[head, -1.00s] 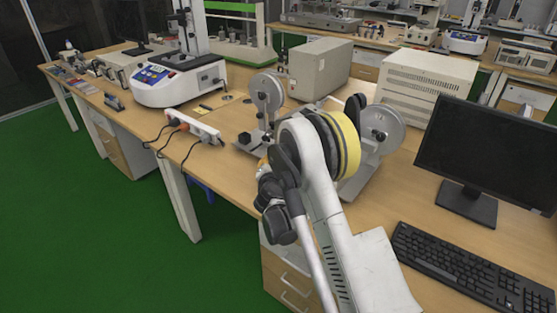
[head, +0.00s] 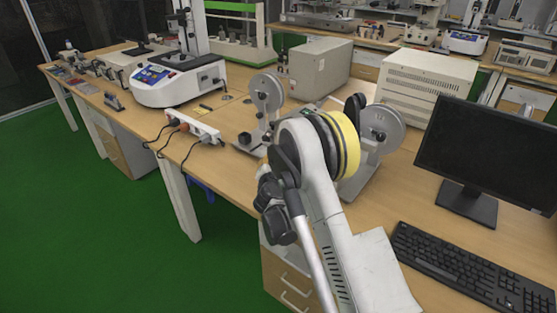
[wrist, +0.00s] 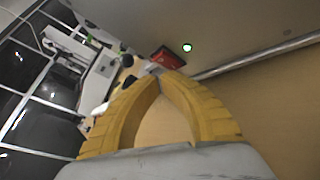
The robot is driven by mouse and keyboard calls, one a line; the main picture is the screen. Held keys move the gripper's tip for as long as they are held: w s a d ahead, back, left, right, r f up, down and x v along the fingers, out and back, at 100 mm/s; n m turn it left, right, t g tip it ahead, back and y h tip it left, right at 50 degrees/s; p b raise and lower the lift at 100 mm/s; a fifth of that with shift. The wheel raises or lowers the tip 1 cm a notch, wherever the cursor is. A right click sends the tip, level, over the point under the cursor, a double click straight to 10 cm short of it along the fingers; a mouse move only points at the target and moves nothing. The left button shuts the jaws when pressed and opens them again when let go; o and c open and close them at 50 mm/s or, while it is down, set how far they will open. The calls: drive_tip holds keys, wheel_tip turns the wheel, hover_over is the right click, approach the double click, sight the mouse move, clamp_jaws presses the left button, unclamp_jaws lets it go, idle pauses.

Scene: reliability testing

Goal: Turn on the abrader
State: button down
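In the wrist view a grey machine panel (wrist: 225,22) carries a red switch (wrist: 168,57) and a small round button with a pale green centre (wrist: 187,47). My gripper (wrist: 157,74) has yellow ribbed fingers whose tips meet just in front of the red switch, with nothing seen between them. Contact with the switch cannot be told. In the head view a machine with two grey discs (head: 267,93) stands on the desk, partly hidden by my arm. My gripper is hidden there. Which machine is the abrader is not labelled.
The wooden desk (head: 230,180) also holds a white tester with a blue panel (head: 155,75), a power strip (head: 193,124), beige boxes (head: 320,68), a monitor (head: 485,150) and a keyboard (head: 465,265). Green floor (head: 110,230) is clear at the left.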

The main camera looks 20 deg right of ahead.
drive_tip(key=shift+s+a, duration=0.25)
drive_tip(key=shift+a, duration=0.1)
drive_tip(key=shift+s+a+r, duration=0.2)
drive_tip(key=shift+s+a, duration=0.55)
drive_tip(key=shift+a, duration=0.25)
drive_tip(key=shift+s+a+r, duration=0.15)
drive_tip(key=shift+s+a, duration=0.55)
drive_tip(key=shift+a, duration=0.3)
drive_tip(key=s+d+r+m+g, duration=0.2)
drive_tip(key=s+d+r+m, duration=0.1)
drive_tip(key=s+r+m, duration=0.4)
drive_tip(key=s+d+r+m+g, duration=0.25)
drive_tip(key=s+r+m, duration=0.25)
drive_tip(key=s+r, duration=0.3)
drive_tip(key=s+a+m+g+y, duration=0.1)
drive_tip(key=s+m, duration=0.5)
drive_tip(key=s, duration=0.7)
drive_tip(key=s+a+m+g+y, duration=0.2)
drive_tip(key=s+m, duration=0.4)
drive_tip(key=s, duration=0.7)
drive_tip(key=shift+s+y, duration=0.35)
drive_tip(key=shift+y, duration=0.45)
